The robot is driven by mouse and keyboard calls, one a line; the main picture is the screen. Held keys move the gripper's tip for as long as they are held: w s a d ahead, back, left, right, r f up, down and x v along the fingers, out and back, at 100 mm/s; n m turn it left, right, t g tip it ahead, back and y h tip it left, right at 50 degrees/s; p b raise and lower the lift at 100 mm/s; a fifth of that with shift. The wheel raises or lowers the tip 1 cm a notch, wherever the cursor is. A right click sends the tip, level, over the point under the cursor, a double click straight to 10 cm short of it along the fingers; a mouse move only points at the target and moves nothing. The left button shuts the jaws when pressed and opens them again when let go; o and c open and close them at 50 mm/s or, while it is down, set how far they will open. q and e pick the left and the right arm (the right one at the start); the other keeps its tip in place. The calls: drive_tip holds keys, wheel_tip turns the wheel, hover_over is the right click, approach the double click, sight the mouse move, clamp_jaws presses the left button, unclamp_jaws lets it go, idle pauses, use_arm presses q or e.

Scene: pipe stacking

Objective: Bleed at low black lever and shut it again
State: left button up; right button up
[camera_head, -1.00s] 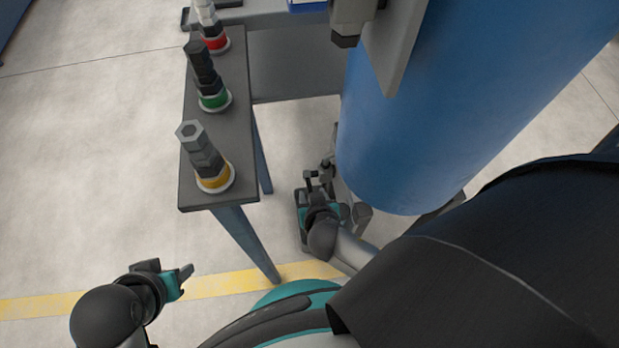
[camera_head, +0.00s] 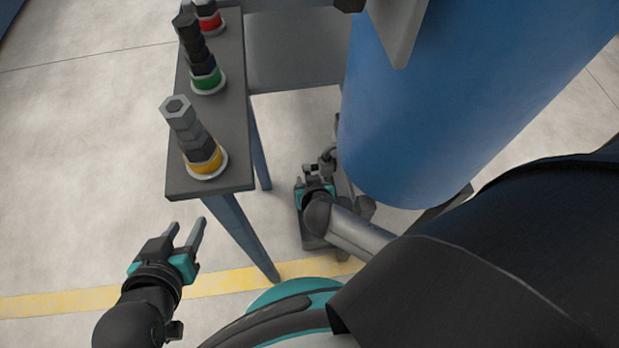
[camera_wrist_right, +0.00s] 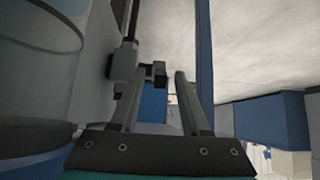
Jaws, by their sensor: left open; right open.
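A grey fitting (camera_wrist_right: 125,64) with a dark rod running up from it shows in the right wrist view, close to the left finger. A small black piece (camera_wrist_right: 160,74) sits near that fingertip; it may be the low black lever, but I cannot tell for sure. My right gripper (camera_wrist_right: 168,82) is open, with the black piece at the gap between its fingertips; I cannot tell whether they touch. In the head view my right gripper (camera_head: 312,170) is low, beside the foot of the blue tank (camera_head: 430,110). My left gripper (camera_head: 186,228) is open and empty, in front of the table.
A narrow dark table (camera_head: 212,180) stands left of the tank. On it are stacks of hex fittings with a yellow ring (camera_head: 204,160), a green ring (camera_head: 208,82) and a red ring (camera_head: 211,22). Floor at left is clear.

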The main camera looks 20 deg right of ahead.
drive_tip(key=shift+w+f, duration=0.1)
drive_tip(key=shift+f, duration=0.05)
clamp_jaws()
idle(0.4)
idle(1.1)
